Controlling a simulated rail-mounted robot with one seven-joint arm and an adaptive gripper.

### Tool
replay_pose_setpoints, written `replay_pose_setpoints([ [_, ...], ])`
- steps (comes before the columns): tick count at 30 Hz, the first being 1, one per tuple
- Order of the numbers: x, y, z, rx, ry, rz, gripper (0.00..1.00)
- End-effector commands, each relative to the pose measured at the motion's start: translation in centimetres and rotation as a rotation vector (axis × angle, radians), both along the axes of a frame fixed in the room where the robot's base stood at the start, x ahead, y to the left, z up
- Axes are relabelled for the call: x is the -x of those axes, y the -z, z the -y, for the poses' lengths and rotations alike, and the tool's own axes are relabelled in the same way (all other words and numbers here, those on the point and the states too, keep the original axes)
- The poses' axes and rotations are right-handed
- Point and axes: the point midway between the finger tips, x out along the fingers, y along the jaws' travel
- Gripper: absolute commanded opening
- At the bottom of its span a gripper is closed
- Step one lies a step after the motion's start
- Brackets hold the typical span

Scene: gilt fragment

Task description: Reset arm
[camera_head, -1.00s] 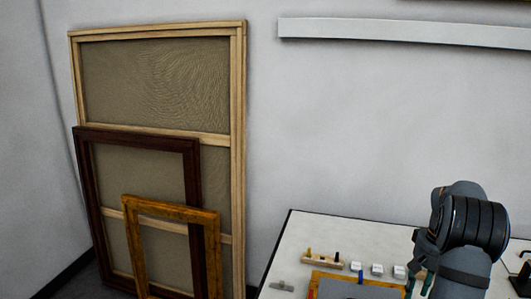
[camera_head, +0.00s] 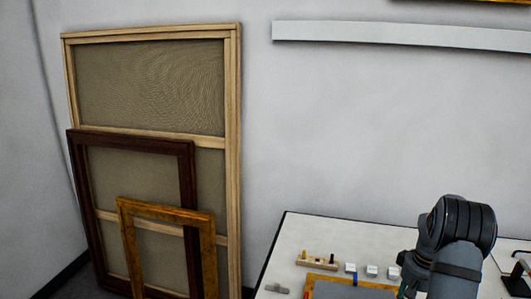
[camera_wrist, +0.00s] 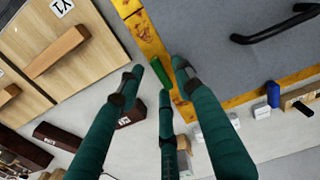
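My gripper (camera_head: 404,291) is at the lower right of the head view, over the white table (camera_head: 310,237), with my dark arm link above it. In the wrist view its green fingers (camera_wrist: 160,85) are spread apart with nothing clearly held between them, so it is open. Below the fingers are the edge of a gilt frame (camera_wrist: 152,45) and a grey panel (camera_wrist: 215,40) inside it. A small green piece beside the right fingertip (camera_wrist: 183,70) may be a finger pad or an object; I cannot tell.
Small white blocks (camera_head: 371,271) and a wooden holder (camera_head: 317,262) stand behind the gilt frame. A wooden board with handles (camera_wrist: 60,50) and a black handle (camera_wrist: 275,25) show in the wrist view. Large frames (camera_head: 232,150) lean on the wall at left.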

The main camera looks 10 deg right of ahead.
Motion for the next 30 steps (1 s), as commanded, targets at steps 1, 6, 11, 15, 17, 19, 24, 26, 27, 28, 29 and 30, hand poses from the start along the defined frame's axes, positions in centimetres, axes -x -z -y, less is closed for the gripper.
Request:
replay_pose_setpoints([
  [1, 0.07, -0.5, 0.0, -0.001, -0.071, -0.003, 0.35],
  [6, -0.07, -0.51, -0.05, -0.004, -0.336, -0.003, 0.35],
  [11, -0.14, -0.44, -0.08, -0.004, -0.558, -0.003, 0.35],
  [15, -0.23, -0.32, -0.1, -0.004, -0.701, -0.002, 0.35],
  [17, -0.25, -0.27, -0.09, -0.003, -0.743, -0.002, 0.35],
  [19, -0.31, -0.22, -0.09, -0.002, -0.78, -0.001, 0.35],
  [24, -0.34, -0.06, -0.11, -0.001, -0.818, 0.0, 0.35],
  [26, -0.34, -0.03, -0.11, -0.001, -0.82, 0.0, 0.35],
  [27, -0.34, -0.02, -0.11, -0.001, -0.82, 0.0, 0.35],
  [28, -0.34, -0.02, -0.1, -0.001, -0.819, 0.0, 0.35],
  [29, -0.34, -0.02, -0.11, -0.001, -0.819, 0.0, 0.35],
  [30, -0.33, -0.02, -0.11, -0.002, -0.819, -0.001, 0.35],
])
